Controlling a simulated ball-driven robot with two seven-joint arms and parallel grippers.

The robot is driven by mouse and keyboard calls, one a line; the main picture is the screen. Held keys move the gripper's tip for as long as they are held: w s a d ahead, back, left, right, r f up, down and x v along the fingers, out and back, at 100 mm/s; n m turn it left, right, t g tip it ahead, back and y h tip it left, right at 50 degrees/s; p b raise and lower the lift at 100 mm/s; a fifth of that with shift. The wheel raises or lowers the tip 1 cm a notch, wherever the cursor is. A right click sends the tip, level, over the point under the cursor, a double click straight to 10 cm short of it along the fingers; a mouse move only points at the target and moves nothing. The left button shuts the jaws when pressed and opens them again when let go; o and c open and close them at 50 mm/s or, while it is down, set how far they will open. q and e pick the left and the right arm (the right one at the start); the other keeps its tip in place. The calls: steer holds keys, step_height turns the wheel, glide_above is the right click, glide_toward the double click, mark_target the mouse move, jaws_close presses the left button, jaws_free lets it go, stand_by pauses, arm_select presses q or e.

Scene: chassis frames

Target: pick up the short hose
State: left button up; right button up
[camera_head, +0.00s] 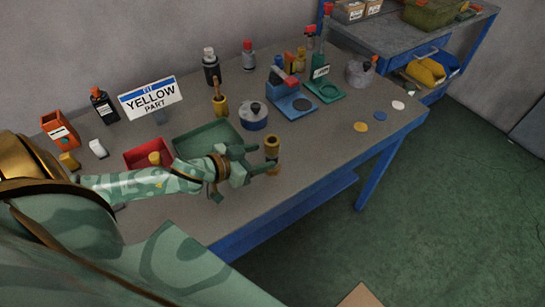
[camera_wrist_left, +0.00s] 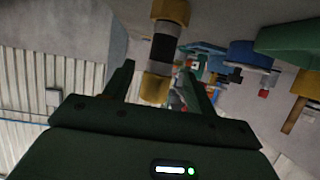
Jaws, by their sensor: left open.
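The short hose (camera_head: 271,145) has brass-coloured ends and stands near the front edge of the bench. In the left wrist view the hose (camera_wrist_left: 166,48) shows a dark middle band between its brass ends. My left gripper (camera_head: 258,160) reaches in from the left, low over the bench, with its fingers at the hose. In the wrist view the two fingers (camera_wrist_left: 165,85) are apart, and the hose's near end shows between them. I cannot tell whether either finger touches it. Part of the hose is hidden behind a finger in the head view. My right gripper is not in view.
A green tray (camera_head: 205,137) and a red bin (camera_head: 138,160) lie beside my left arm. A round grey-and-blue pot (camera_head: 253,121) stands behind the hose. A yellow-part sign (camera_head: 150,98) and bottles stand further back. The bench right of the hose is clear up to several small discs (camera_head: 360,127).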

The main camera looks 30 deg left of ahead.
mark_target(277, 151)
arm_select(q)
steer(key=shift+x, duration=0.95)
steer(key=b+x, duration=0.1)
steer(key=x, duration=0.4)
steer(key=shift+b, duration=0.3)
steer(key=shift+r, duration=0.1)
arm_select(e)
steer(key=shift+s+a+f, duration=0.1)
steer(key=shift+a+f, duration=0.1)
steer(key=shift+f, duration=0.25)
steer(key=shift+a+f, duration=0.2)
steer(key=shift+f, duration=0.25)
arm_select(q)
steer(key=c, duration=1.1)
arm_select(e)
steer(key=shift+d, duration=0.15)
